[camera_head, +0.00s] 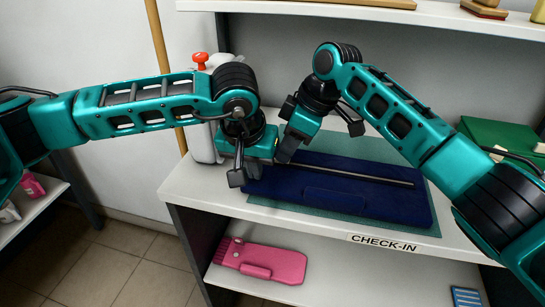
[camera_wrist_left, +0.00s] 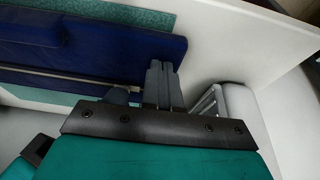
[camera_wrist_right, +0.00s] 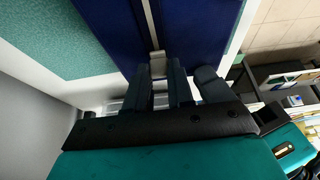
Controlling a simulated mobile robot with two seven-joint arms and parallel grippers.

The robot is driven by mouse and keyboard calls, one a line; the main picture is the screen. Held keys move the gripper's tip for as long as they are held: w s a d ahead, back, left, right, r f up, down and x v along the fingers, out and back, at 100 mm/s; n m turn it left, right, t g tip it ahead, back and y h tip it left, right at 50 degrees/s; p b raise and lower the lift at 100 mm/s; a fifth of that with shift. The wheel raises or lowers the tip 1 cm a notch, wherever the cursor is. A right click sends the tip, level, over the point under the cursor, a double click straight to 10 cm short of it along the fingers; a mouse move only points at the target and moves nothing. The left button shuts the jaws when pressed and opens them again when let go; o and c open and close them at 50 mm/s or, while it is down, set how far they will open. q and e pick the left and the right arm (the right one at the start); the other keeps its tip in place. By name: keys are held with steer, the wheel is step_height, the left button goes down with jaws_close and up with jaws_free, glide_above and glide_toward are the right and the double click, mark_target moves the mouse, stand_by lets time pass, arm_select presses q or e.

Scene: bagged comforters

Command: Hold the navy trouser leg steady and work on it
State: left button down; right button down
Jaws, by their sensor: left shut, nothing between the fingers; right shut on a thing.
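The navy trouser leg (camera_head: 340,193) lies flat on a teal mat (camera_head: 372,149) on the shelf top. A narrow strip (camera_head: 352,175) runs along it, dark in the head view and pale in the right wrist view (camera_wrist_right: 150,22). My right gripper (camera_head: 286,155) is shut on a small pale tab (camera_wrist_right: 158,65) at the strip's left end. My left gripper (camera_head: 238,177) is shut and empty at the leg's left end. Its closed fingers (camera_wrist_left: 163,85) overlap the navy edge in the left wrist view; I cannot tell whether they press on it.
A white bottle with a red top (camera_head: 201,60) stands behind my left gripper. A green box (camera_head: 497,140) is at the right, near my right arm. A pink item (camera_head: 262,262) lies on the lower shelf. A CHECK-IN label (camera_head: 382,243) marks the front edge. An upper shelf (camera_head: 440,14) overhangs the back.

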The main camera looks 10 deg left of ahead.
steer(key=shift+s+a+f, duration=0.1)
steer(key=shift+s+a, duration=0.05)
steer(key=shift+a, duration=0.6)
steer(key=shift+s+a, duration=0.1)
steer(key=shift+a, duration=0.6)
steer(key=shift+c, duration=2.4)
jaws_free()
steer(key=shift+w+d, duration=0.2)
steer(key=shift+v, duration=3.1)
